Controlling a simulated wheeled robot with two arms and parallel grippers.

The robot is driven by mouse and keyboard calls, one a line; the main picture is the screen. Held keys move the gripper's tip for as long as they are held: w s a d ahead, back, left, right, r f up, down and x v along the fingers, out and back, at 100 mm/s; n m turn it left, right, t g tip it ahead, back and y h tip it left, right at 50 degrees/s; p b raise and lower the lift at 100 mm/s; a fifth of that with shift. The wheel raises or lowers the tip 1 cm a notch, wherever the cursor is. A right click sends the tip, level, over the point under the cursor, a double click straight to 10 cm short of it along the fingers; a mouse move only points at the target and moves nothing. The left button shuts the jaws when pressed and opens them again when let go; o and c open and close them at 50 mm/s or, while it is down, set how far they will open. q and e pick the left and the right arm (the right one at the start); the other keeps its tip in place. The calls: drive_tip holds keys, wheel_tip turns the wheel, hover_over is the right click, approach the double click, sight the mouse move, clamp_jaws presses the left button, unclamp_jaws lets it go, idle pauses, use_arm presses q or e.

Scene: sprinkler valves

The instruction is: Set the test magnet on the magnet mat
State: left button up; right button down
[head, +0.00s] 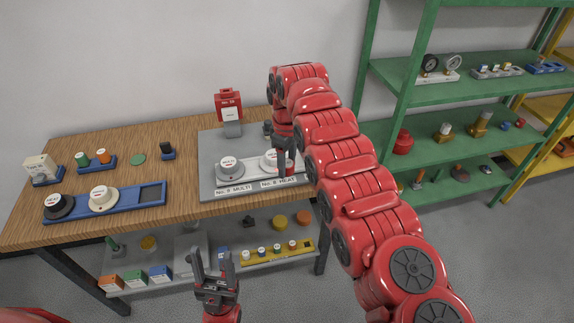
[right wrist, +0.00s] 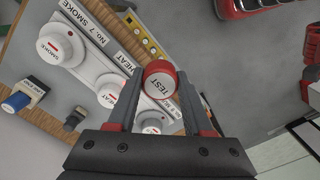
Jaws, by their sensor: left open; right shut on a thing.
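The test magnet (right wrist: 160,80), a red cylinder with a white end marked TEST, is between the fingers of my right gripper (right wrist: 160,88) in the right wrist view. In the head view my right gripper (head: 284,147) is shut over the right part of the grey panel, beside a white detector head; the magnet is mostly hidden there. A small green round mat (head: 138,157), which looks like the magnet mat, lies bare on the wooden table, left of the panel. My left gripper (head: 214,268) is open and empty in front of the table.
A small blue holder (head: 168,155) with a black piece stands right of the mat. A blue tray (head: 128,204) with two knobs lies in front. Green shelves (head: 450,75) stand at right.

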wheel_tip(320, 180, up, 2)
drive_tip(key=shift+r+p, duration=0.15)
drive_tip(key=shift+p, duration=0.6)
